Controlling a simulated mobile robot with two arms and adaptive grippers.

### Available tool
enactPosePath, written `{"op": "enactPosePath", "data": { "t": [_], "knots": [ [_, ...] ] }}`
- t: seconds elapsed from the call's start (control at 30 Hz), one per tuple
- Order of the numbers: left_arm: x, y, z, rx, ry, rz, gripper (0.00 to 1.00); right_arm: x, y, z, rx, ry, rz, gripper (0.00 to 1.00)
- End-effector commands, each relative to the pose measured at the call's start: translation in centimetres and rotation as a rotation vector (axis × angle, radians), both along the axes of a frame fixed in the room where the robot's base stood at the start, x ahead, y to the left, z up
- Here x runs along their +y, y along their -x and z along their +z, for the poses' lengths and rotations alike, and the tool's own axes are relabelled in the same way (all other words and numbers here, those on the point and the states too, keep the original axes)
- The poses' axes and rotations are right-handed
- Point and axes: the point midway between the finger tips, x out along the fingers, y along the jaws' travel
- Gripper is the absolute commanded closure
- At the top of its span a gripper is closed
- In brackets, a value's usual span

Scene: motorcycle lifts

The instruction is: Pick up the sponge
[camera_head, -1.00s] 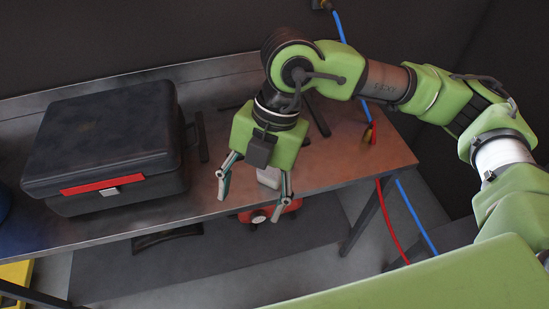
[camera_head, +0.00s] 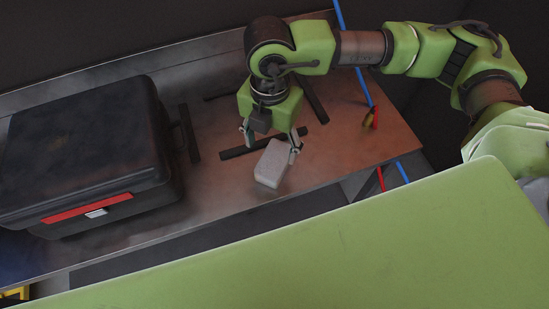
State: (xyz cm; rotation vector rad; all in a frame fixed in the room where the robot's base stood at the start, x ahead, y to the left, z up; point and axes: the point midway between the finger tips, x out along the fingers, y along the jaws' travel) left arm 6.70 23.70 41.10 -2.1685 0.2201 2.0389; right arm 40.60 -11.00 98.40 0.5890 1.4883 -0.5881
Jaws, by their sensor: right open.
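The sponge (camera_head: 271,165) is a light grey block lying on the metal workbench (camera_head: 222,195), near its front edge and right of the black case. My right gripper (camera_head: 271,145) comes down from behind it with its fingers spread. One fingertip is at the left of the sponge's far end and the other at its right side. I cannot tell whether the fingers touch it. The jaws are open. My left gripper is not in the picture.
A black case (camera_head: 80,140) with a red strip stands at the left of the bench. Dark bars (camera_head: 190,133) lie around the gripper. Blue and red hoses (camera_head: 355,60) hang at the right. The right part of the bench is mostly clear.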

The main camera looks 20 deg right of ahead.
Motion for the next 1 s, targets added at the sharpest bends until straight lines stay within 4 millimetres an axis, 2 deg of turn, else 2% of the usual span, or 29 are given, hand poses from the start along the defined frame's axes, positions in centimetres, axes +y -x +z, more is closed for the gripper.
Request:
{"op": "enactPosePath", "data": {
  "t": [0.17, 0.3, 0.4, 0.6, 0.8, 0.83, 0.93, 1.0],
  "knots": [
    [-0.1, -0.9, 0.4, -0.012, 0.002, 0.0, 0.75, -0.1, 0.1, -1.2, 0.001, 0.0, 0.0, 0.38],
    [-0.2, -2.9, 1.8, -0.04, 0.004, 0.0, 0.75, -0.5, 0.4, -2.5, 0.004, 0.003, 0.001, 0.38],
    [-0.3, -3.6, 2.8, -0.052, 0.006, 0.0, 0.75, -0.9, 0.5, -4.0, 0.003, 0.002, 0.001, 0.38],
    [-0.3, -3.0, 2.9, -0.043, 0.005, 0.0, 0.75, -0.7, 0.4, -6.3, 0.001, 0.001, 0.0, 0.38],
    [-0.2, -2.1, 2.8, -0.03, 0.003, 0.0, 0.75, -0.7, 0.4, -6.4, -0.001, 0.001, 0.001, 0.38],
    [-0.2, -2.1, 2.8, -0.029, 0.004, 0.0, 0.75, -0.7, 0.4, -6.4, -0.001, 0.001, 0.001, 0.4],
    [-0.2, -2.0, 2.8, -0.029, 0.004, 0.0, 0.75, -0.7, 0.4, -6.4, 0.0, 0.0, 0.001, 0.64],
    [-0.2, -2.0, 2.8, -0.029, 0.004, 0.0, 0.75, -0.7, 0.4, -6.4, 0.0, 0.0, 0.001, 0.67]
  ]
}}
